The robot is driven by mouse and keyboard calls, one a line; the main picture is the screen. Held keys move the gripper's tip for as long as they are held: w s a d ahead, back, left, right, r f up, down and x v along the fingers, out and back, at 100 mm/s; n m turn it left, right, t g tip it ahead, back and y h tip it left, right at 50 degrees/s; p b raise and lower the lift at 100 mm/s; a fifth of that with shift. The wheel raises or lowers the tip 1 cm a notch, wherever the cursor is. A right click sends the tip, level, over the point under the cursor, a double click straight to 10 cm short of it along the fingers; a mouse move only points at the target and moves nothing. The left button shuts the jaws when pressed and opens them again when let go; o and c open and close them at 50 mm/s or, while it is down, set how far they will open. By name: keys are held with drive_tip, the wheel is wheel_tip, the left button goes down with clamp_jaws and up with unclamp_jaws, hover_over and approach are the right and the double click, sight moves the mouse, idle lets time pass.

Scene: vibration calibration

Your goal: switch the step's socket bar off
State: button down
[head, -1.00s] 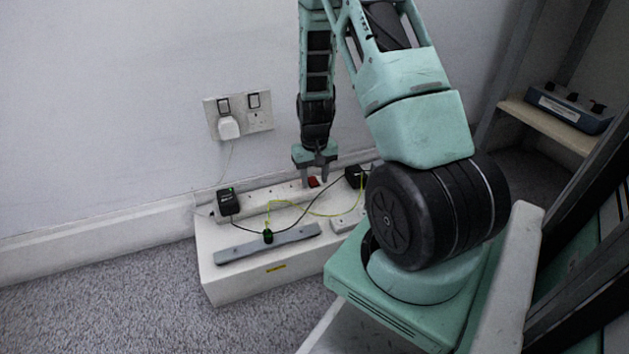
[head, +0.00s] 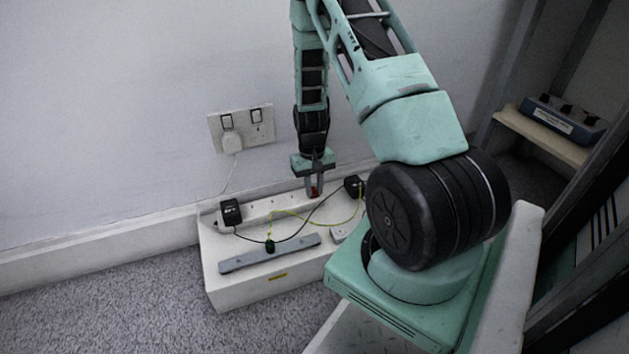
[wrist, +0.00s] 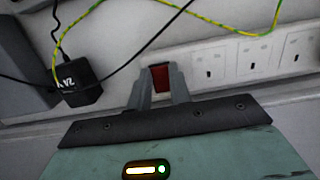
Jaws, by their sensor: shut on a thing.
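The white socket bar (head: 272,203) lies along the back of a low white step (head: 235,292), against the wall. It also shows in the wrist view (wrist: 252,57), with several empty sockets right of its red rocker switch (wrist: 160,78). The switch shows as a small red patch (head: 314,191) in the head view. My gripper (head: 315,193) points down at it. In the wrist view, my gripper's fingers (wrist: 159,88) stand on either side of the switch, shut on it. The fingers partly hide it, and I cannot tell which way it is rocked.
Black adapters (head: 230,212) (head: 354,186) sit at both ends of the bar. A black cable and a yellow-green cable (head: 290,213) cross the step near a grey strip (head: 270,254). A wall socket (head: 241,128) holds a white plug. A blue box (head: 563,121) sits on the right shelf.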

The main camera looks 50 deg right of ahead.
drive_tip(key=c, duration=1.3)
unclamp_jaws()
drive_tip(key=r+p, duration=0.3)
drive_tip(key=r, duration=0.2)
drive_tip(key=w+r+p, duration=0.1)
drive_tip(key=r+p, duration=0.2)
drive_tip(key=r, duration=0.3)
drive_tip(key=w+d+r+p, duration=0.1)
drive_tip(key=r+p, duration=0.3)
drive_tip(key=r, duration=0.2)
drive_tip(key=shift+d+r, duration=0.1)
drive_tip(key=shift+r, duration=0.05)
